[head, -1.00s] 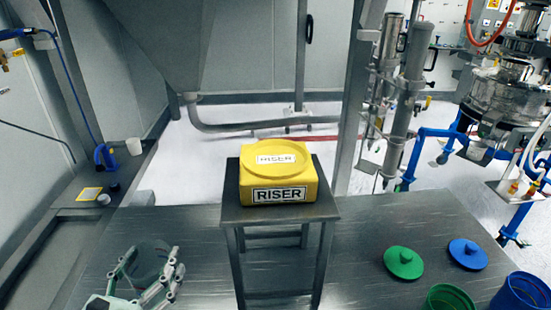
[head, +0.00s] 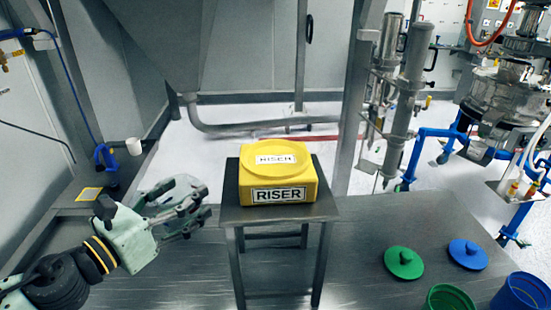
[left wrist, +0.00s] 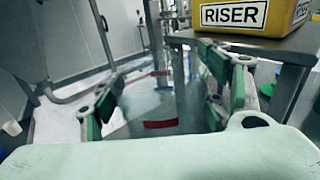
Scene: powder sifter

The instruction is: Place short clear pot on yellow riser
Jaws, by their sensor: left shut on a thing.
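The yellow riser (head: 278,180) is a block with a round raised top and RISER labels. It sits on a small metal stand. Its front corner also shows at the top right in the left wrist view (left wrist: 285,22). My left gripper (head: 190,206) is left of the stand, its fingers pointing right towards it. It is shut on the short clear pot (head: 176,186), which is see-through and hard to outline. In the left wrist view the pot (left wrist: 150,100) shows faintly between the green-padded fingers (left wrist: 160,102). The riser's top is empty. My right gripper is not in view.
The metal stand (head: 232,215) rises from the dark steel table (head: 355,265). A green lid (head: 404,262), a blue lid (head: 467,253), a green container (head: 449,298) and a blue container (head: 521,293) are at the right. A side bench with small items runs along the left.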

